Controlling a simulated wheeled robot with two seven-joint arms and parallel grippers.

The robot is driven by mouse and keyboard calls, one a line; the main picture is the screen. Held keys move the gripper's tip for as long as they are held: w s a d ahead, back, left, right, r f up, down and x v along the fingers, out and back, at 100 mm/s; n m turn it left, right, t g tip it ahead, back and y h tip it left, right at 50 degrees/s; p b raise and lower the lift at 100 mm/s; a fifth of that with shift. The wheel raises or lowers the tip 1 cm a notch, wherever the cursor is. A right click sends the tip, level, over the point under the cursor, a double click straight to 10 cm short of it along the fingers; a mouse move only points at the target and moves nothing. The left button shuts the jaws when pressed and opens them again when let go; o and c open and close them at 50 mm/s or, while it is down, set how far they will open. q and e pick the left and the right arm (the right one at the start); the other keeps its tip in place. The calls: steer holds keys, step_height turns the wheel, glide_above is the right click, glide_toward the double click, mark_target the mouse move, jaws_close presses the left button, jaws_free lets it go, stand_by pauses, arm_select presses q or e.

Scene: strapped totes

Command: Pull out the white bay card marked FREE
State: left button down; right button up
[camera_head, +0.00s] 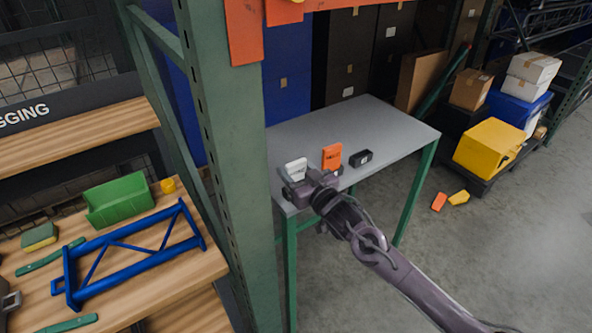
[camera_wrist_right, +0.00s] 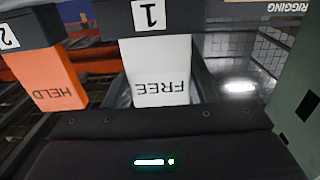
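The white bay card (camera_head: 296,168) stands on the grey table, left of an orange card (camera_head: 331,156). In the right wrist view the white card (camera_wrist_right: 160,75) reads FREE upside down and sits in a black holder marked 1 (camera_wrist_right: 150,18). The orange card (camera_wrist_right: 52,80) there reads HELD, in a holder marked 2. My right gripper (camera_head: 301,186) is at the white card. In the wrist view its fingers (camera_wrist_right: 161,88) lie on either side of the card, close to its edges; whether they touch it is unclear. My left gripper is not in view.
A black block (camera_head: 361,158) stands right of the orange card on the grey table (camera_head: 385,130). A green rack post (camera_head: 225,150) rises close left of the table. A wooden bench (camera_head: 200,265) holds a green bin and a blue frame. Orange and yellow pieces lie on the floor.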

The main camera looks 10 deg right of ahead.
mark_target(296, 163)
steer(key=c, duration=0.4)
steer(key=shift+r+p, duration=2.2)
steer(key=shift+r, duration=0.3)
steer(key=p+v, duration=0.5)
steer(key=v, duration=0.5)
